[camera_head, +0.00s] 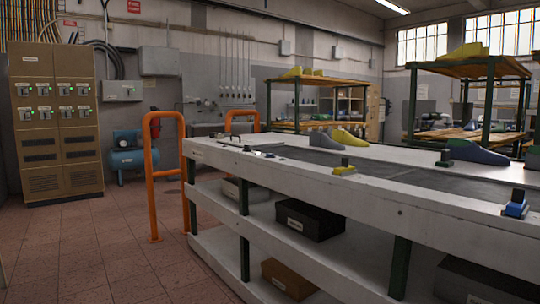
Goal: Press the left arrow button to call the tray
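A long white workbench (400,193) with a dark grey recessed strip (400,174) along its top runs from the centre to the right edge. No arrow marking can be made out on any button, and I cannot tell which thing is the tray. A small yellow block with a dark top (344,169) sits on the bench's near edge. A blue block with a dark top (516,208) sits farther right. Small dark and light items (262,153) lie near the bench's left end, too small to tell. My gripper is not in view.
A grey last (322,141), a yellow last (349,137) and a blue-grey last (478,153) rest on the bench's far side. Orange rails (154,190) stand left of the bench. A tan cabinet (55,120) and blue compressor (126,158) stand behind. Tiled floor (85,250) is clear at left.

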